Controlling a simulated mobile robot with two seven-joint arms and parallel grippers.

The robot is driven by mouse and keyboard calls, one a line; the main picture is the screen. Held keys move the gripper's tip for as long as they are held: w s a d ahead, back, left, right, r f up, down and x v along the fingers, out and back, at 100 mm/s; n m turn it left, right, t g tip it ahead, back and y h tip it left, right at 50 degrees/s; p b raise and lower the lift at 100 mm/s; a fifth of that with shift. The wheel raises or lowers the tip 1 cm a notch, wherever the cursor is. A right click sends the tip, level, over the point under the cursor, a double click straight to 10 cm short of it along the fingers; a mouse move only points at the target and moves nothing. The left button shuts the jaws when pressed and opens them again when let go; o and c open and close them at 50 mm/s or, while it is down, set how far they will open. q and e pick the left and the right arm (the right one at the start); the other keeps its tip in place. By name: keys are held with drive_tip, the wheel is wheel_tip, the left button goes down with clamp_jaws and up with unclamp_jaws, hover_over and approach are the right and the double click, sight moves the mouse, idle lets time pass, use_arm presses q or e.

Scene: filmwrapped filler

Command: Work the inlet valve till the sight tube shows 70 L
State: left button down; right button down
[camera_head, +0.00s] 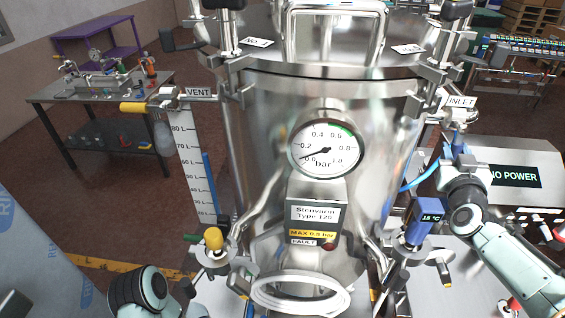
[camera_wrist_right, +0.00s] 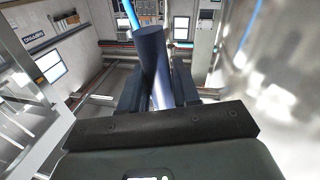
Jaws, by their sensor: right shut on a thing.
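The steel tank (camera_head: 270,110) stands upright in the middle of the head view. At its left, the sight tube's white scale (camera_head: 188,150) has a blue column (camera_head: 208,178) whose top appears between the 60 and 70 marks. The inlet label (camera_head: 460,101) is at the tank's upper right. My right gripper (camera_head: 458,148) is below it, shut on a blue valve handle. The handle (camera_wrist_right: 153,65) stands up between both fingers in the right wrist view; the valve body is hidden. Part of my left arm shows at the lower left, but its gripper is out of sight.
A pressure gauge (camera_head: 325,149) on the tank front reads just above zero. The vent valve's yellow handle (camera_head: 133,107) sticks out left. A "NO POWER" box (camera_head: 515,175) stands right of my right gripper. A blue-cased thermometer (camera_head: 425,218) is below it. A bench (camera_head: 100,90) stands back left.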

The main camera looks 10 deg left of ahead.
drive_tip(key=shift+a+m+p, duration=0.3)
drive_tip(key=shift+a+m, duration=0.15)
drive_tip(key=shift+m, duration=0.35)
drive_tip(key=c, duration=1)
unclamp_jaws()
drive_tip(key=shift+o, duration=0.2)
drive_tip(key=shift+s+a, duration=0.1)
drive_tip(key=shift+s, duration=0.25)
drive_tip(key=s+a+b, duration=0.1)
drive_tip(key=s+b, duration=0.1)
drive_tip(key=s, duration=0.4)
drive_tip(key=shift+s+a+b, duration=0.15)
drive_tip(key=shift+s+b, duration=0.15)
drive_tip(key=shift+b, duration=0.1)
